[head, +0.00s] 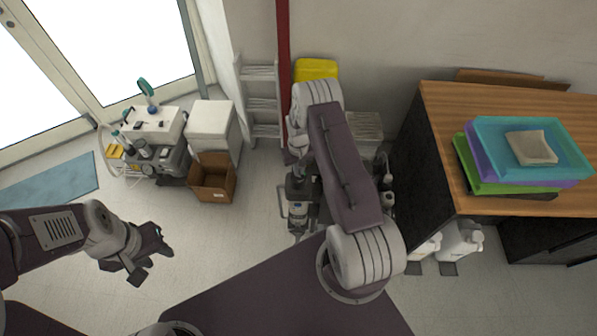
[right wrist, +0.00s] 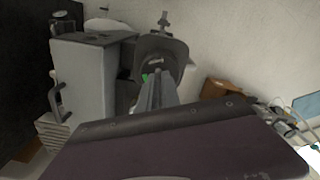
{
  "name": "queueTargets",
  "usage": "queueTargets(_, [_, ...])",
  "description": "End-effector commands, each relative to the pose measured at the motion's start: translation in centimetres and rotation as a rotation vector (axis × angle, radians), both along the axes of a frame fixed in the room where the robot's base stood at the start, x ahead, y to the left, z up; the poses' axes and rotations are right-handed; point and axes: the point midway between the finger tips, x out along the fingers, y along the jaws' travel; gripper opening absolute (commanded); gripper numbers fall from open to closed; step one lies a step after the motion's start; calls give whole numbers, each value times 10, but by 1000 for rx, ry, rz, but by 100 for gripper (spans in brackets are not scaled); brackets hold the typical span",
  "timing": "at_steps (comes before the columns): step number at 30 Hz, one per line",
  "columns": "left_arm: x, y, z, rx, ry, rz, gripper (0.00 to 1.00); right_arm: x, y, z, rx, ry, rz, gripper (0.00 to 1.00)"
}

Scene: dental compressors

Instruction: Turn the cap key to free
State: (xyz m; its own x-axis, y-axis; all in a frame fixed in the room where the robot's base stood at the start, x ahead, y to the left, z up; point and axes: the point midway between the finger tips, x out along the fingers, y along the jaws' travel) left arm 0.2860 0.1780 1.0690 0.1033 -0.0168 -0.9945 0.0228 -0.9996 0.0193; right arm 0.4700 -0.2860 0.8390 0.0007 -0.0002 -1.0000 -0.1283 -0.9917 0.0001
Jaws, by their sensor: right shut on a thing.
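The compressor unit (head: 298,205), dark with a pale label, stands on the floor beyond my base, partly covered by my right arm. In the right wrist view, my right gripper (right wrist: 154,88) reaches to a dark grey rounded body (right wrist: 165,52). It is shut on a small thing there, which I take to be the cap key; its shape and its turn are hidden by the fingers. A small bright green spot (right wrist: 145,77) shows beside the fingertips. My left gripper (head: 150,257) is open and empty over bare floor, far from the compressor.
A wooden desk (head: 440,105) with stacked coloured trays (head: 487,185) stands on the right. White jugs (head: 458,243) stand below it. An open cardboard box (head: 212,180), a white cabinet (head: 212,125) and a dental cart (head: 150,130) stand at left. The floor around my left gripper is free.

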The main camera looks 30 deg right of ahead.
Motion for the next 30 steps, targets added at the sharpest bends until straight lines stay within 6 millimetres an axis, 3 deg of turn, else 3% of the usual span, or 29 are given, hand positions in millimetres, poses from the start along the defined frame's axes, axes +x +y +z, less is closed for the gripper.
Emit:
queueTargets(8, [0,0,0,0,0,0,36,0,0,0,0,0,18,0])
queueTargets(9, [0,0,0,0,0,0,36,0,0,0,0,0,18,13])
queueTargets(11, [0,0,0,0,0,0,36,0,0,0,0,1,17,30])
queueTargets(22, [0,0,-2,0,0,0,36,0,0,4,0,0,16,30])
queueTargets(30, [0,0,-14,0,0,0,36,1,0,55,-2,-4,16,30])
